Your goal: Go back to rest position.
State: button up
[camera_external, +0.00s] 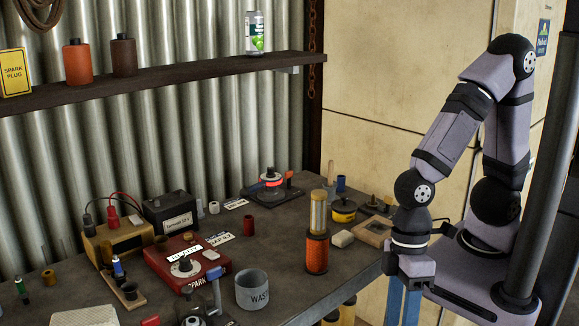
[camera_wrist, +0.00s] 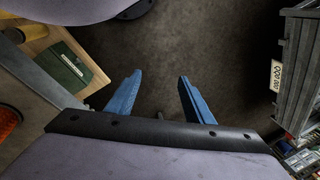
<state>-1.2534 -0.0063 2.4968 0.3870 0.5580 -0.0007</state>
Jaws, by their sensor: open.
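My gripper (camera_external: 403,303) points down at the right end of the workbench (camera_external: 215,262), just off its edge. In the wrist view its two blue fingers (camera_wrist: 160,95) stand apart, with dark floor (camera_wrist: 190,35) between and beyond them. The gripper is open and nothing is between the fingers. My arm is folded, with the elbow raised high above the bench end. In the external view the lower ends of the fingers run out of the frame.
An orange filter cylinder (camera_external: 316,252), a yellow tin (camera_external: 343,210) and a wooden frame (camera_external: 374,232) stand near the bench's right end. A grey waste cup (camera_external: 251,290) is at the front. A dark post (camera_external: 545,170) rises at the right. A slatted grey crate (camera_wrist: 300,70) shows in the wrist view.

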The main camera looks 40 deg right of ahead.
jog(key=w+d+m, duration=0.3)
jog(key=w+d, duration=0.3)
jog(key=d, duration=0.3)
jog(key=w+d+m+t+h, duration=0.1)
jog(key=w+d+m, duration=0.3)
jog(key=d, duration=0.5)
jog(key=w+d+r+m+h, duration=0.1)
jog(key=w+d+m, duration=0.2)
jog(key=w+d, duration=0.5)
jog(key=shift+d+m+t, duration=0.4)
jog(key=shift+d, duration=0.55)
jog(key=shift+w, duration=0.1)
